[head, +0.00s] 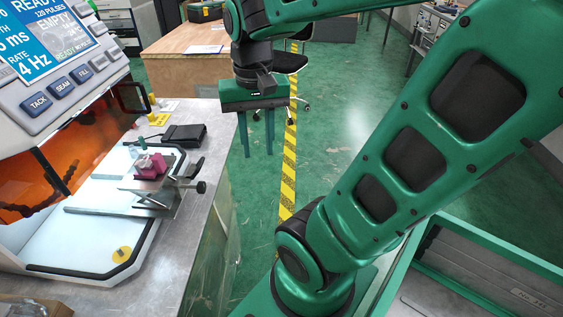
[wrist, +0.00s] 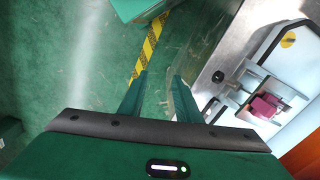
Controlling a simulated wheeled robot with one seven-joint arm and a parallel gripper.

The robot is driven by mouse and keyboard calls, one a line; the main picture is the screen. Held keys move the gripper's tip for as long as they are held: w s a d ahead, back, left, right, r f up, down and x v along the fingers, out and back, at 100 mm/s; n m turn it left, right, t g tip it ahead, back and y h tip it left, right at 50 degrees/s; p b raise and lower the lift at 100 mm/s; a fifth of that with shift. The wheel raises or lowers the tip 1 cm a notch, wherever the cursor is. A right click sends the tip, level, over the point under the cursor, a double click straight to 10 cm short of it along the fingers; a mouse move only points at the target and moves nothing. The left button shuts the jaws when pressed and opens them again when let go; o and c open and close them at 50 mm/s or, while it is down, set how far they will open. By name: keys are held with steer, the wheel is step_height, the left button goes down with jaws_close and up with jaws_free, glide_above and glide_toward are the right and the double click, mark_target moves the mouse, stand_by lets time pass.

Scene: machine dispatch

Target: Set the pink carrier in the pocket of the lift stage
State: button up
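The pink carrier (head: 151,169) sits on the metal lift stage (head: 150,197) at the front of the machine, with small grey parts on top of it. I cannot tell whether it is seated in the pocket. The carrier also shows in the wrist view (wrist: 263,106), with the stage (wrist: 228,115) and its dark knob beside it. My gripper (head: 258,154) hangs to the right of the bench, over the green floor, pointing down. Its two fingers are apart with nothing between them, as the wrist view also shows (wrist: 158,82). It is clear of the carrier.
The machine (head: 60,120) with an orange window and screen stands at left. A black box (head: 184,135) and small yellow items lie on the metal bench (head: 185,238) behind the stage. A wooden desk (head: 190,45) and chair stand farther back. Floor beneath my gripper is clear.

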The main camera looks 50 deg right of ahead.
steer(key=s+d+f+n, duration=0.1)
steer(key=s+d+f, duration=0.1)
steer(key=s+f, duration=0.2)
steer(key=shift+s+d+f, duration=0.2)
steer(key=shift+s, duration=0.95)
steer(key=shift+w+f, duration=0.2)
steer(key=shift+w, duration=0.35)
